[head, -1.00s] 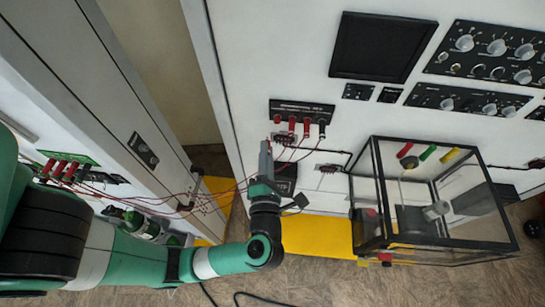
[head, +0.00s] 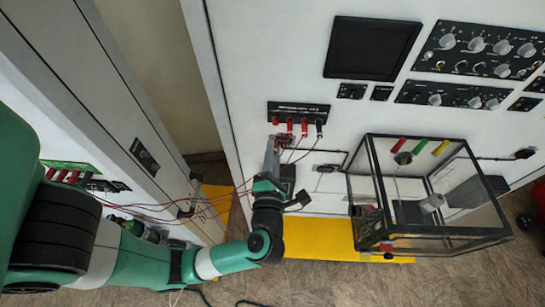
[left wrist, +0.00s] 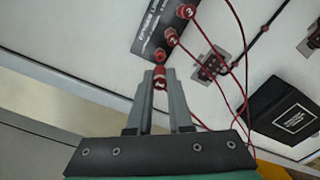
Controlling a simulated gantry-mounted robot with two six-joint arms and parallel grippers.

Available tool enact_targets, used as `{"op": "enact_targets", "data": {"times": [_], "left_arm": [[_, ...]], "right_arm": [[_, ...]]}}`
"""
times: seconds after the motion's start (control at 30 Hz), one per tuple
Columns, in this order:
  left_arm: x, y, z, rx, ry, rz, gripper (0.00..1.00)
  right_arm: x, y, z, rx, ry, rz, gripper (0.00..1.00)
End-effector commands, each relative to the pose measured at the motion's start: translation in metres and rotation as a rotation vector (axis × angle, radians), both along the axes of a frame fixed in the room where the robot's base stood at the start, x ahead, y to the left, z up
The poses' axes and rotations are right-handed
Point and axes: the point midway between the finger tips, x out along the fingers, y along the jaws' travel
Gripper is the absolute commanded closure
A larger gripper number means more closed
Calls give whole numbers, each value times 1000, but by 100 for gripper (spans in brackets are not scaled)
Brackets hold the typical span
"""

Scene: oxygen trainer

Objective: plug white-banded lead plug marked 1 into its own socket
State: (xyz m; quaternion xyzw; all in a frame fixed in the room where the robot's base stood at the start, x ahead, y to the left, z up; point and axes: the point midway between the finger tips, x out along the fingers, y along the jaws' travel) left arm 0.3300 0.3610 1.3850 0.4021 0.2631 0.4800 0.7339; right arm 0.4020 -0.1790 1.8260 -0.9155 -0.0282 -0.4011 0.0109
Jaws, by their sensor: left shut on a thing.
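My left gripper (head: 272,141) is just below the left end of the black socket strip (head: 298,108) on the white cabinet. In the left wrist view its fingers (left wrist: 160,82) are shut on a red plug (left wrist: 160,74) with a pale mark; the number cannot be read surely. A red socket (left wrist: 160,54) lies just beyond the plug, nearly in line with it. A small gap seems to show between them. Two red plugs, one (left wrist: 172,36) nearer and one (left wrist: 187,11) farther, sit in the strip beside it. My right gripper is not in view.
Thin red leads (left wrist: 222,60) hang from the plugs and run beside my gripper. A black box (left wrist: 286,118) is on the cabinet to the right. A glass case with a black frame (head: 372,160) stands right of my arm. A second cabinet (head: 130,130) is at left.

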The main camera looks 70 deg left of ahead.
Motion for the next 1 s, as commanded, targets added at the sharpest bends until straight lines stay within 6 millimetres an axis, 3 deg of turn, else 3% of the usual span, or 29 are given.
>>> {"op": "enact_targets", "data": {"times": [0.33,1.0], "left_arm": [[12,28,0,0,0,2,100],[13,31,1,-8,-17,1,100]], "right_arm": [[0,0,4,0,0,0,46],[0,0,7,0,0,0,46]]}}
